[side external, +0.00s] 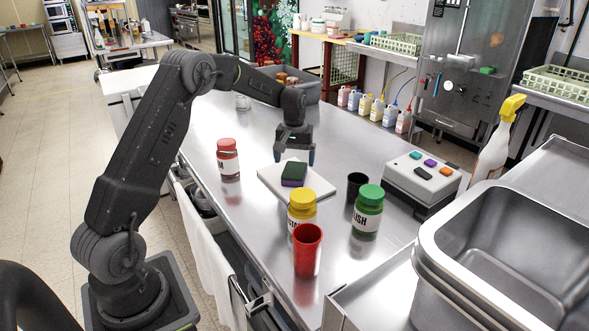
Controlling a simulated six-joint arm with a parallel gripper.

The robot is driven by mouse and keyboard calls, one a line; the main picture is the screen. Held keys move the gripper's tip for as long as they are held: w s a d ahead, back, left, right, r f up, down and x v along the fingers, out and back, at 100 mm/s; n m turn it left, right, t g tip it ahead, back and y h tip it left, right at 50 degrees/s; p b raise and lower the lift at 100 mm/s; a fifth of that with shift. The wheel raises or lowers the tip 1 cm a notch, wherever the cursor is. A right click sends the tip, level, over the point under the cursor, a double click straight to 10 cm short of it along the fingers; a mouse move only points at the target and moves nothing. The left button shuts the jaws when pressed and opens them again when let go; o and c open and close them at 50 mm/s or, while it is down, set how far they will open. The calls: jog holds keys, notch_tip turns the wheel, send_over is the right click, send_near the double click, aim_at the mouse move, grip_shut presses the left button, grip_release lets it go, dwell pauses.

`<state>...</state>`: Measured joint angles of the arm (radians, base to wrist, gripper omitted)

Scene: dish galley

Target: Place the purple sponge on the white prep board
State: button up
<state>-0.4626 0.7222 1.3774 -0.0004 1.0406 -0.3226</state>
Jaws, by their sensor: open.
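The purple sponge (292,183) has a dark green top layer. It lies flat on the white prep board (321,189), near the middle of the board. My gripper (294,157) points down just above and behind the sponge in the side external view, with its two fingers spread apart. Nothing is between the fingers, and the gripper looks clear of the sponge. The board lies flat on the steel counter (262,243).
A red-lidded jar (228,159) stands left of the board. A yellow-lidded jar (301,206), red cup (307,252), green-lidded jar (368,212) and black cup (356,186) stand in front and right. A grey box (423,181) and sink (500,255) are further right.

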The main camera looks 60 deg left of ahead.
aim_at(295, 170)
notch_tip(295, 170, up, 7)
jog(key=s+d+r+m+t, duration=0.3)
jog(key=s+d+r+m, duration=0.1)
jog(key=s+d+r, duration=0.95)
jog(key=s+d+f+m+t, duration=0.1)
jog(key=s+d+f+m, duration=0.1)
jog(key=s+d, duration=0.3)
jog(key=s+d+f+m+t, duration=0.1)
jog(key=s+d, duration=0.4)
jog(key=s, duration=0.5)
jog(key=shift+d+f+m+t, duration=0.2)
jog(key=shift+f+m+t, duration=0.1)
jog(key=shift+f+m, duration=0.6)
